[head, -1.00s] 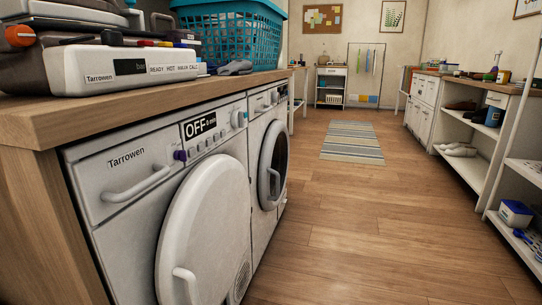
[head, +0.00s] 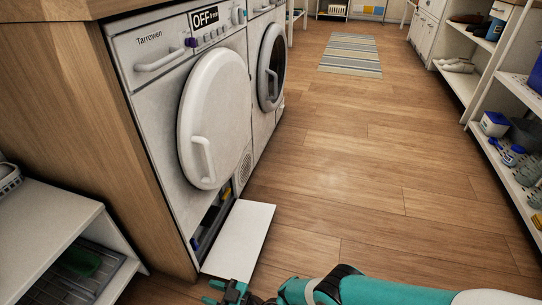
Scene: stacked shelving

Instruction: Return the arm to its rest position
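My teal and black arm reaches in from the right along the bottom edge of the head view. My gripper (head: 232,291) is at its left end, low by the near edge of a white flap (head: 243,236). The frame's bottom edge cuts off part of the gripper, so its opening does not show clearly. I see nothing held in it. The flap lies folded out near the floor at the foot of the near white Tarrowen machine (head: 165,110), with a dark opening (head: 212,222) behind it. I cannot tell whether the gripper touches the flap.
The machine's round door (head: 213,120) is closed and its display reads OFF. A second machine (head: 262,35) stands beyond it. A low white shelf (head: 40,215) is at the left, and shelves with shoes and bottles (head: 510,100) line the right. The wood floor (head: 370,180) between is clear.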

